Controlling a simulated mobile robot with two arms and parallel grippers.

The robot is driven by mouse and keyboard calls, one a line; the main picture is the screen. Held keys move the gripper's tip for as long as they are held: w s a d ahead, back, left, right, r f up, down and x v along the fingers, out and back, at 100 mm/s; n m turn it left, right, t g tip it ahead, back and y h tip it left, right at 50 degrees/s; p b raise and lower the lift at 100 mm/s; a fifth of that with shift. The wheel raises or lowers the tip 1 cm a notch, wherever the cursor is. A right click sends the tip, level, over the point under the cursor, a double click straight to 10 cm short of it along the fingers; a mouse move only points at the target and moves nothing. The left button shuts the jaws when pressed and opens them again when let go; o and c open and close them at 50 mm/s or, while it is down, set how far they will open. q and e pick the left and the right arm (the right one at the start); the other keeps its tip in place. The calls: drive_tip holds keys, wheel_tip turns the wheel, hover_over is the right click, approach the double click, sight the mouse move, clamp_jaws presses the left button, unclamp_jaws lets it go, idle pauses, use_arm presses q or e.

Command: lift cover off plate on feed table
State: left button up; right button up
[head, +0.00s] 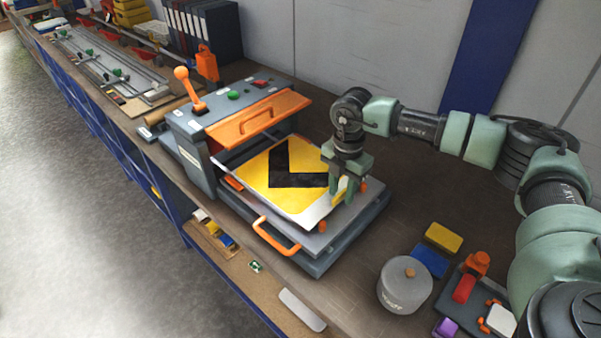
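A plate (260,172) with a yellow face and a black chevron lies on the feed table (315,243) of the grey press. A pale border shows along its near edge. I cannot make out a separate cover on it. My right gripper (342,196) points down at the plate's right corner. Its green fingers are on either side of a small yellow and white piece (341,187). I cannot tell whether they grip it or whether it belongs to the cover. My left gripper is not in view.
The press (222,112) has an orange flap (262,117) and a lever (188,85) behind the plate. An orange handle (273,238) sticks out in front. A grey lidded pot (405,286), yellow and blue blocks and a tray of small items stand at the right.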

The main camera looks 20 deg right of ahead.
drive_tip(key=c, duration=0.7)
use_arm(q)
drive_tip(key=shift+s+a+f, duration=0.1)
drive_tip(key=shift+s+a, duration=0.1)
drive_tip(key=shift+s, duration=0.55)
use_arm(e)
clamp_jaws()
